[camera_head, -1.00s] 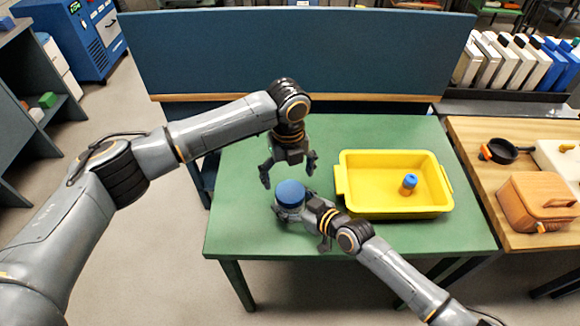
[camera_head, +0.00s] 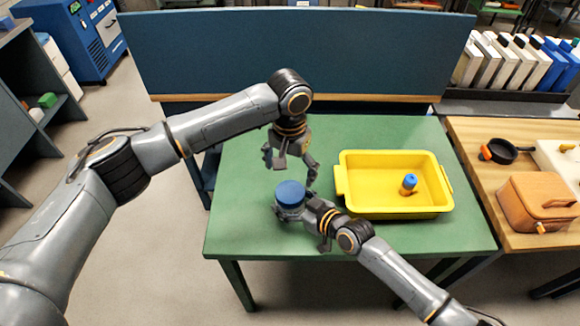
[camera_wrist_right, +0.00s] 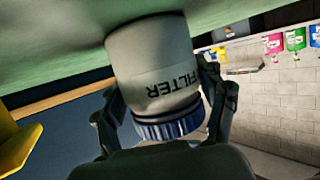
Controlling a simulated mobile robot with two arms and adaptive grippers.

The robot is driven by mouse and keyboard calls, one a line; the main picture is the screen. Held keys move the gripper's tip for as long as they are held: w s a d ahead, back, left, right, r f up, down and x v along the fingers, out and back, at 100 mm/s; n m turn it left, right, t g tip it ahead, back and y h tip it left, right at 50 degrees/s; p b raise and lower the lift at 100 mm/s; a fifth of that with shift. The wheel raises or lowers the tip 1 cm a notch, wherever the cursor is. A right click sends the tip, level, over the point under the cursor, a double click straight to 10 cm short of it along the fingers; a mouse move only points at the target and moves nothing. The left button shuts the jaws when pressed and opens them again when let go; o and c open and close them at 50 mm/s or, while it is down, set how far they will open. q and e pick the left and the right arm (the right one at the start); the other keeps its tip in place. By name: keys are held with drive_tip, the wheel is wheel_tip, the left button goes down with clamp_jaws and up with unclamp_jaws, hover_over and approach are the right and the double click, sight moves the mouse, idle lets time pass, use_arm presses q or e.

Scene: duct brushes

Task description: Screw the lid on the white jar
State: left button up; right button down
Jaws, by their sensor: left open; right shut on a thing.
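The white jar (camera_wrist_right: 155,65) stands on the green table, with dark lettering ending in "FILTER" visible in the right wrist view. The blue ribbed lid (camera_head: 290,192) sits on its top and also shows in the right wrist view (camera_wrist_right: 170,127); how tightly it is screwed I cannot tell. My right gripper (camera_wrist_right: 163,100) is shut on the jar, one finger on each side of it. My left gripper (camera_head: 290,168) is open and empty, pointing down above and slightly behind the lid, apart from it.
A yellow tray (camera_head: 346,198) holding a small orange bottle with a blue cap (camera_head: 408,184) is right of the jar. The green table's back left is clear.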

sight(290, 191)
use_arm(q)
drive_tip(key=n, duration=0.4)
drive_tip(key=shift+r, duration=0.1)
use_arm(e)
drive_tip(key=shift+f, duration=0.15)
use_arm(q)
drive_tip(key=n, duration=0.6)
drive_tip(key=shift+r, duration=0.2)
drive_tip(key=shift+f, duration=4.05)
